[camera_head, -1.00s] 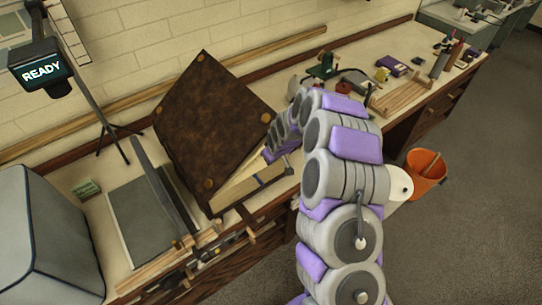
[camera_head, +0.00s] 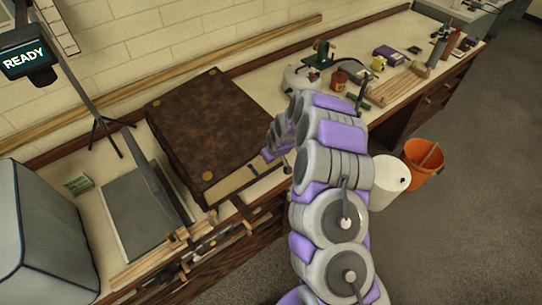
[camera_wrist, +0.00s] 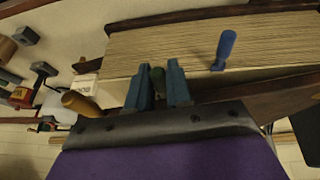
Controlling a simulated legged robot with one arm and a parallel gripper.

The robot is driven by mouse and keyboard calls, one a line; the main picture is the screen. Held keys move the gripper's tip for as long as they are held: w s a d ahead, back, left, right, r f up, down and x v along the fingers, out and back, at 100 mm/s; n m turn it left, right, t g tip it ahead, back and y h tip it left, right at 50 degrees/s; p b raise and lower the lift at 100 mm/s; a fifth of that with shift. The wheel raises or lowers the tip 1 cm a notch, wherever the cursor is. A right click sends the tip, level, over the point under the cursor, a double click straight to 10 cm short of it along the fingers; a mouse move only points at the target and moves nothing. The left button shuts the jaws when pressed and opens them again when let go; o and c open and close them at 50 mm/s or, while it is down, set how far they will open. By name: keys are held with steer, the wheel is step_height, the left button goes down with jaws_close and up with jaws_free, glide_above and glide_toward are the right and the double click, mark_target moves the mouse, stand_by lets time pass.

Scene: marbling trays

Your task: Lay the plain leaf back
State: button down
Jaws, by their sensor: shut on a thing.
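A large book with a mottled brown cover (camera_head: 212,122) lies on the bench in the head view, its cover down nearly flat over the pale page block (camera_head: 232,188). A blue tab (camera_head: 254,169) hangs at the page edge; it also shows in the wrist view (camera_wrist: 224,48), against the page block (camera_wrist: 190,45). My gripper (camera_head: 270,154) is at the book's right edge. In the wrist view its two blue fingers (camera_wrist: 159,78) are shut on a small dark green tab (camera_wrist: 158,77) at the page edge. No separate plain leaf can be told apart.
A grey sheet or board (camera_head: 138,212) lies left of the book, with a dark bar across its edge. Jars, tools and wooden racks (camera_head: 400,82) stand on the right of the bench. An orange bucket (camera_head: 425,160) and a white bin (camera_head: 388,176) stand on the floor.

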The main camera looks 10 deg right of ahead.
steer(key=shift+w+r, duration=0.15)
steer(key=shift+w, duration=0.1)
steer(key=c, duration=1.3)
jaws_free()
steer(key=shift+o, duration=1)
steer(key=shift+a, duration=0.1)
steer(key=shift+s, duration=0.1)
steer(key=v, duration=1.7)
steer(key=shift+s, duration=0.1)
steer(key=shift+c, duration=0.3)
